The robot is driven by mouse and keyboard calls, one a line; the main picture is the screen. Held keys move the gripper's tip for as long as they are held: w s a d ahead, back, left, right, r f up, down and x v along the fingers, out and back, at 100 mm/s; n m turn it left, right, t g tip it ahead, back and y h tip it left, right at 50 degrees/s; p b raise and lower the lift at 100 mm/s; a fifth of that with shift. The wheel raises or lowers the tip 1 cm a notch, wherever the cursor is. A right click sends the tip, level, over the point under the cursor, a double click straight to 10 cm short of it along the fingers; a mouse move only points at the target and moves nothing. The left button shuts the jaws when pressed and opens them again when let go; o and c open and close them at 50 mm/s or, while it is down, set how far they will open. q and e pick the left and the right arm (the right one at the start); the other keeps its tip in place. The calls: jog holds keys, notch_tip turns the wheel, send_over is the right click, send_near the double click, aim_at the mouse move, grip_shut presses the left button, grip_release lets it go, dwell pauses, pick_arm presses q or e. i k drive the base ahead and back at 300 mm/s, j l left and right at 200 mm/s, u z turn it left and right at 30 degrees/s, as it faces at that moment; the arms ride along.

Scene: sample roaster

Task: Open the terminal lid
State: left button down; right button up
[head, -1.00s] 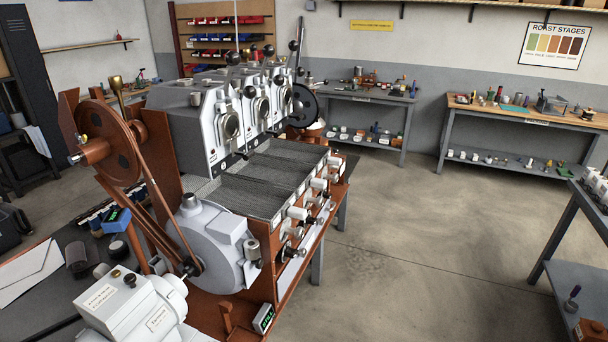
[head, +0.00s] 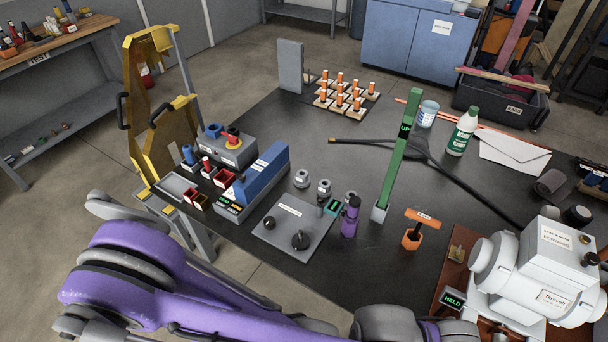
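A white motor housing (head: 530,288) stands at the right edge. It has a boxy raised top (head: 545,262) with one label on its upper face, and a second label (head: 553,300), apparently reading "Terminal", on its side. A dark knob (head: 590,259) sits at its right end. I cannot tell where a lid seam runs; no part of the box stands visibly raised. My purple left arm crosses the bottom from the left and ends near the motor's lower left. Its fingertips are not visible. My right gripper is not in view.
A "HELD" display (head: 452,300) stands left of the motor. An orange T-handle (head: 422,222), a green upright bar (head: 397,150) and a grey plate with black knobs (head: 292,230) stand on the dark table. A black cable (head: 465,190) runs toward the motor. Table centre has bare patches.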

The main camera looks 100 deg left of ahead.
aim_at(564, 250)
jog(key=u, duration=3.25)
jog(key=l+z, duration=0.15)
jog(key=z, duration=0.25)
jog(key=l+z, duration=0.15)
jog(key=z, duration=0.25)
jog(key=i+l+z, duration=0.1)
jog(key=z, duration=0.3)
jog(key=l+z, duration=0.1)
jog(key=z, duration=0.3)
jog(key=i+j, duration=0.05)
